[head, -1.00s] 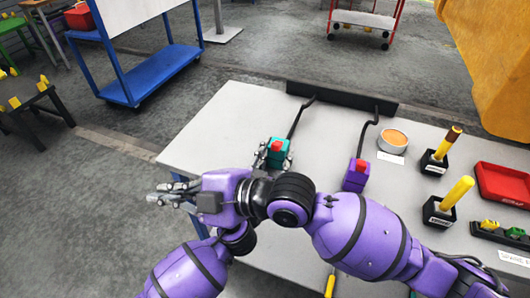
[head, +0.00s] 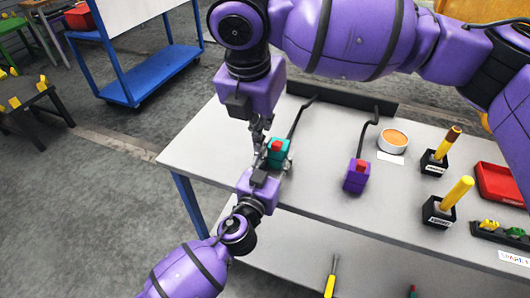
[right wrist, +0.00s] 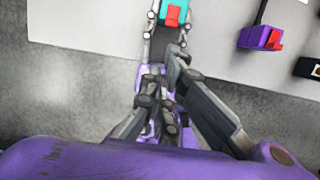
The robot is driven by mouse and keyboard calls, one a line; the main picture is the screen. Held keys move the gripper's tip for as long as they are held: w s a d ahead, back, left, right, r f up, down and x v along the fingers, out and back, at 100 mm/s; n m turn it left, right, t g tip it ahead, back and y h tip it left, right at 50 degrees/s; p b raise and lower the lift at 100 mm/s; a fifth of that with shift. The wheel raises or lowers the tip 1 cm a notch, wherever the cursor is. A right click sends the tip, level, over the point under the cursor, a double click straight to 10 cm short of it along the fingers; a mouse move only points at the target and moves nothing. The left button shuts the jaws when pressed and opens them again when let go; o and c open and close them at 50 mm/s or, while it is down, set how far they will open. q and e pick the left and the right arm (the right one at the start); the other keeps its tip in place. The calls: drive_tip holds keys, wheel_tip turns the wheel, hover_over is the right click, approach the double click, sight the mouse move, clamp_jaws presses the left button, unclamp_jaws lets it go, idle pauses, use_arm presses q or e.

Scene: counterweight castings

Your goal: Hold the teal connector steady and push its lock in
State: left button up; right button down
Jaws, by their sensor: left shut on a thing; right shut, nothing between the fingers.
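The teal connector (head: 279,160) with its red lock (head: 276,146) on top is near the left end of the grey table, on a black cable. It also shows at the top of the right wrist view (right wrist: 176,4). My left gripper (head: 275,166) is shut on the teal connector, with fingers on both sides. My right gripper (head: 259,146) points down just left of the connector, shut and empty. In the right wrist view its closed fingers (right wrist: 160,88) appear below the connector, apart from the lock. I cannot tell how deep the lock sits.
A purple connector (head: 356,180) with a red lock stands to the right on its own cable. A black rail (head: 340,99) runs along the back edge. An orange-topped round tin (head: 393,139), yellow-handled tools in black holders (head: 437,213) and a red tray (head: 503,181) are further right.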

sight(277, 144)
drive_tip(key=shift+d+r, duration=0.1)
drive_tip(key=shift+d, duration=0.05)
drive_tip(key=shift+w, duration=0.1)
drive_tip(key=x, duration=1)
drive_tip(key=shift+w+d, duration=0.3)
drive_tip(key=shift+w, duration=0.6)
